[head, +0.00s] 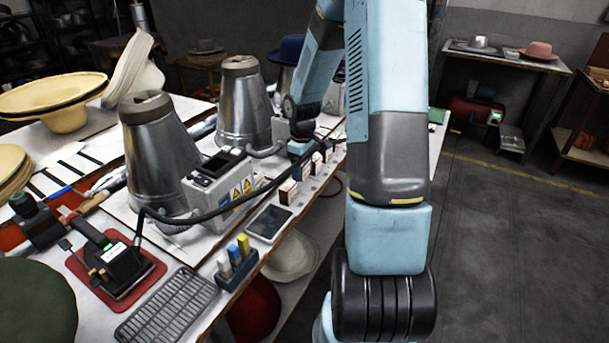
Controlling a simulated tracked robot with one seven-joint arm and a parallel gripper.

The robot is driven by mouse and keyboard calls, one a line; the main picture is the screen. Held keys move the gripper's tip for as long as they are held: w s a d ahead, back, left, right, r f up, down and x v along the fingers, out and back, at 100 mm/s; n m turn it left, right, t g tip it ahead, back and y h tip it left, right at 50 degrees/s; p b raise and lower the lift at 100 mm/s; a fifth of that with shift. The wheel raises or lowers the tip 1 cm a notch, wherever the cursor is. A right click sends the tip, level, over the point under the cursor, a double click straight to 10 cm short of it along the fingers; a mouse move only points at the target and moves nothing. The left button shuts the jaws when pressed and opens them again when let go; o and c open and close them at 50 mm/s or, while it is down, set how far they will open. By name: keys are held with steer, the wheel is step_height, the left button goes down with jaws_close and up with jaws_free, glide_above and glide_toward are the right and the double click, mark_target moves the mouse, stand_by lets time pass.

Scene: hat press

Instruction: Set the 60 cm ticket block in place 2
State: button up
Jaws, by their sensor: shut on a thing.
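The end of my arm comes down over the long bench at the middle of the view, just right of the metal cones. My gripper (300,161) is small and partly hidden by my wrist; it is shut on a small ticket block, whose size marking I cannot read. Several small white ticket blocks stand in a row along the bench's right edge. The nearest block (288,192), with a dark red side, stands apart from the gripper; another block (316,163) is just beyond it. I cannot make out the place numbers.
Two metal cones (158,150) and a control box (220,190) with a cable stand left of the blocks. A dark tablet (269,222), a holder with coloured sticks (237,262) and a wire rack (170,308) lie nearer. The floor at right is clear.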

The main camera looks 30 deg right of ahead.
steer(key=shift+f, duration=1.6)
steer(key=shift+f, duration=0.1)
steer(key=o, duration=0.8)
steer(key=shift+w, duration=0.1)
